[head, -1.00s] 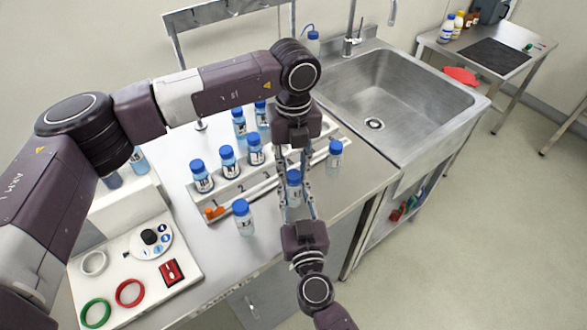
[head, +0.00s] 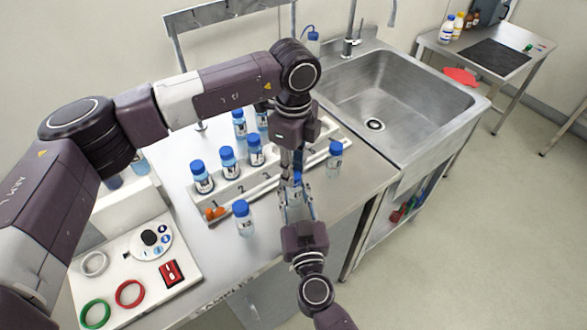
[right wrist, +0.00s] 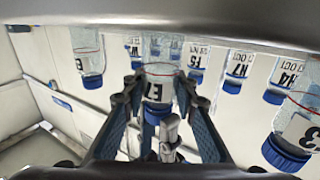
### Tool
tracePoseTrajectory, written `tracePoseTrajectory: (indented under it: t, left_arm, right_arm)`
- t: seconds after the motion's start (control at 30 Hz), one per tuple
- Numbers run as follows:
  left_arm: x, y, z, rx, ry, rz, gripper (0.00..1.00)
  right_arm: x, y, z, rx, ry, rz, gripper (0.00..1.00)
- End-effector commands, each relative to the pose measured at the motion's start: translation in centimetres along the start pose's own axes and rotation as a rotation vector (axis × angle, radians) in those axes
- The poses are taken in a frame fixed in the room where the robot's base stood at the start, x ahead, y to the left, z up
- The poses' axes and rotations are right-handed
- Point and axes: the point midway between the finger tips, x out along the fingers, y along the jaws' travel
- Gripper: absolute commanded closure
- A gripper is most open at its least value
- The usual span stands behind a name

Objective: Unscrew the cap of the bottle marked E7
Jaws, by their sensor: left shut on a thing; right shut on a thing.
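The bottle marked E7 (right wrist: 158,90) shows upside down in the right wrist view, its label facing the camera and its blue cap (right wrist: 152,115) below the label. In the head view the bottle (head: 294,205) is partly hidden between my grippers. My right gripper (head: 295,197) is shut on the bottle's body from the front, one finger on each side. My left gripper (head: 297,174) reaches down from above and is shut on the blue cap. Its fingers also show at the cap in the right wrist view (right wrist: 168,135). I cannot tell whether the bottle touches the bench.
A white rack (head: 235,188) with several blue-capped bottles stands behind. One loose bottle (head: 243,218) is left of E7, another (head: 334,160) to its right. A panel (head: 137,262) with rings and a dial lies at left. A sink (head: 395,95) is at the right.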

Motion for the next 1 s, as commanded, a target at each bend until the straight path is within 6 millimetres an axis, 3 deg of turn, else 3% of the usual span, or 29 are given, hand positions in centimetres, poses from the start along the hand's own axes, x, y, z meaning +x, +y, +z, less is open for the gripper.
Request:
tracePoseTrajectory:
  t: [1.0]
  left_arm:
    - [-2.2, 0.0, 0.0, 0.002, 0.000, 0.000, 1.00]
  right_arm:
    - [0.0, 0.0, 0.0, 0.000, 0.000, 0.000, 1.00]
